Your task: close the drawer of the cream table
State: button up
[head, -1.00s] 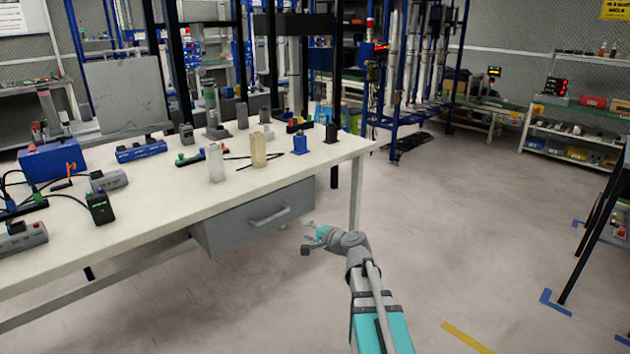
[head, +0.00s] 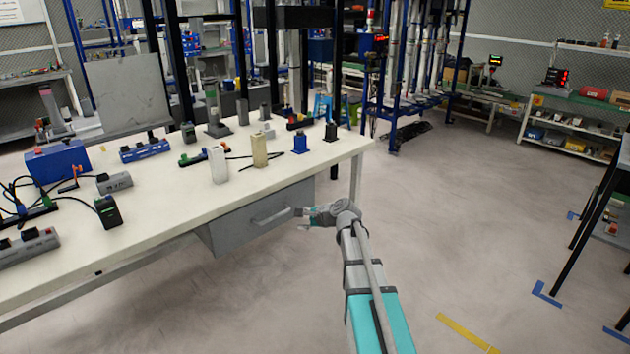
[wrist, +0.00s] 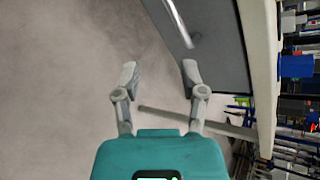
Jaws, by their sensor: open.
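The cream table (head: 150,205) has a grey drawer (head: 235,226) under its top, with a bar handle (head: 270,217) on its front. I cannot tell exactly how far the drawer stands out. My gripper (head: 301,218) is open and empty, just right of the handle and in front of the drawer's right part. In the wrist view, the two fingers of my gripper (wrist: 158,73) are spread. The right finger is close beside the drawer front (wrist: 222,45); contact cannot be told. The handle (wrist: 178,22) shows ahead, beyond the fingertips.
The table top carries power strips, a blue box (head: 58,162), a white block (head: 217,165), a beige block (head: 259,151) and other small parts. A table leg (head: 356,178) stands behind my gripper. The floor (head: 450,220) to the right is clear. A dark-legged table stands at far right.

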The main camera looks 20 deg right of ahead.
jog(key=w+d+r+m+g+h+p, duration=0.5)
jog(key=w+d+r+m+g+p, duration=0.1)
jog(key=m+p, duration=0.7)
jog(key=shift+w+d+r+g+p, duration=0.35)
jog(key=shift+w+r+g+p, duration=0.4)
jog(key=shift+p, duration=0.4)
jog(key=shift+s+f, duration=0.1)
dwell(0.5)
jog(key=s+a+r+n+g+p, duration=0.1)
jog(key=s+a+r+n+p, duration=0.2)
jog(key=s+n, duration=0.7)
jog(key=s+a+r+n+p, duration=0.3)
jog(key=s+a+n+p, duration=0.1)
jog(key=s+a+n, duration=0.4)
jog(key=s+a+r+n+g+h+p, duration=0.1)
jog(key=s+a+r+n+p, duration=0.2)
jog(key=s+n, duration=1)
jog(key=shift+s+a+r+g+p, duration=0.35)
jog(key=shift+s+a+r, duration=0.25)
jog(key=shift+s+a, duration=0.85)
